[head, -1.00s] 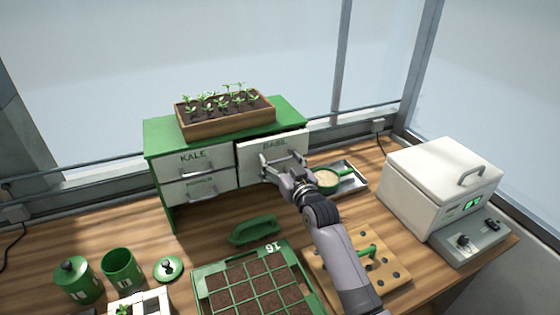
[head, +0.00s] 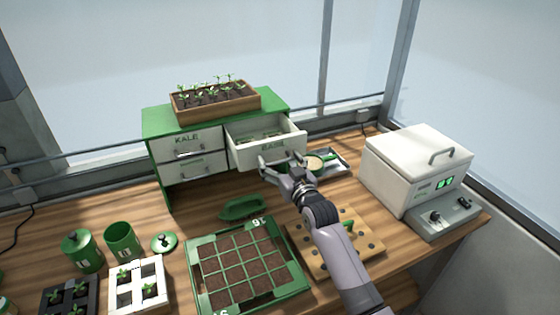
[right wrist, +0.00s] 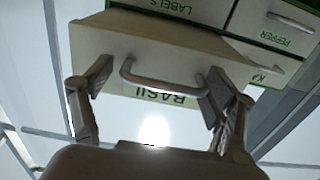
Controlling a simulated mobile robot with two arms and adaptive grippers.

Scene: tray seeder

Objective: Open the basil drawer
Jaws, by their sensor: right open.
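The basil drawer (head: 243,153) stands pulled out of the green cabinet (head: 158,118), at its upper right, and its inside shows from above. Its white front with the BASIL label and metal handle fills the upper part of the right wrist view (right wrist: 125,47). My right gripper (head: 282,163) is at the drawer front. In the right wrist view its open fingers (right wrist: 158,92) stand apart to either side of the handle (right wrist: 165,83); whether they touch it I cannot tell. My left gripper is not in view.
A seedling box (head: 215,103) sits on the cabinet. The kale drawer (head: 184,146) is closed.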

